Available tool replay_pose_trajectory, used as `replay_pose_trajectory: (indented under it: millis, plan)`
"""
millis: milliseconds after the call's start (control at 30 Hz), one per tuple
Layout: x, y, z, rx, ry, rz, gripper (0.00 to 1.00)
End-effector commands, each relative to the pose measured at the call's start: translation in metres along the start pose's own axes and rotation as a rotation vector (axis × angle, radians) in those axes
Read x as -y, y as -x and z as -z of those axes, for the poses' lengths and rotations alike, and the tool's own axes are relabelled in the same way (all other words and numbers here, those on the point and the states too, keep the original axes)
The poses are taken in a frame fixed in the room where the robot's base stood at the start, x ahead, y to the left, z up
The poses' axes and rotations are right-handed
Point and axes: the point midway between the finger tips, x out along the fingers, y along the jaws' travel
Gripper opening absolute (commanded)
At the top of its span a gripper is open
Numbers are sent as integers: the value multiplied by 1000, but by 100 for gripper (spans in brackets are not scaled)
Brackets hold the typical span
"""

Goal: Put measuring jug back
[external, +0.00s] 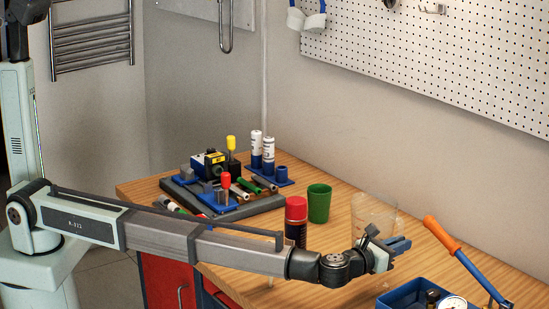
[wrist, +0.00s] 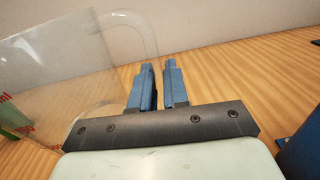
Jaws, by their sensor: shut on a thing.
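The clear measuring jug (external: 374,213) is at the right of the bench in the external view, upright, with my gripper (external: 398,246) at its near right side. In the wrist view the jug (wrist: 60,65) fills the left, with red marks low on its wall. Its clear handle (wrist: 153,35) curves down to the blue fingers of my gripper (wrist: 162,85). The fingers are close together, shut on the handle; the grip itself is partly hidden. I cannot tell whether the jug's base touches the bench.
A green cup (external: 318,203) and a red-capped can (external: 296,220) stand left of the jug. A blue tray (external: 402,296) with a gauge and an orange-handled tool (external: 442,236) are on the right. A grey tool board (external: 240,212) lies further left. Bare wood (wrist: 245,75) shows right of my fingers.

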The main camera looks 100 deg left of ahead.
Motion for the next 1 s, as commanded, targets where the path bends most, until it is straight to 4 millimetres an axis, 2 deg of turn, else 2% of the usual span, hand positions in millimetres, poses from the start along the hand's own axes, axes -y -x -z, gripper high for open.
replay_pose_trajectory:
  millis: [500, 933, 967, 1000]
  plan:
    - [2, 0, 47, 1, -3, 1, 0]
    - [2, 0, 51, 2, -2, 1, 0]
    - [2, 0, 51, 1, 0, 1, 18]
    - [2, 0, 51, 1, 0, 1, 22]
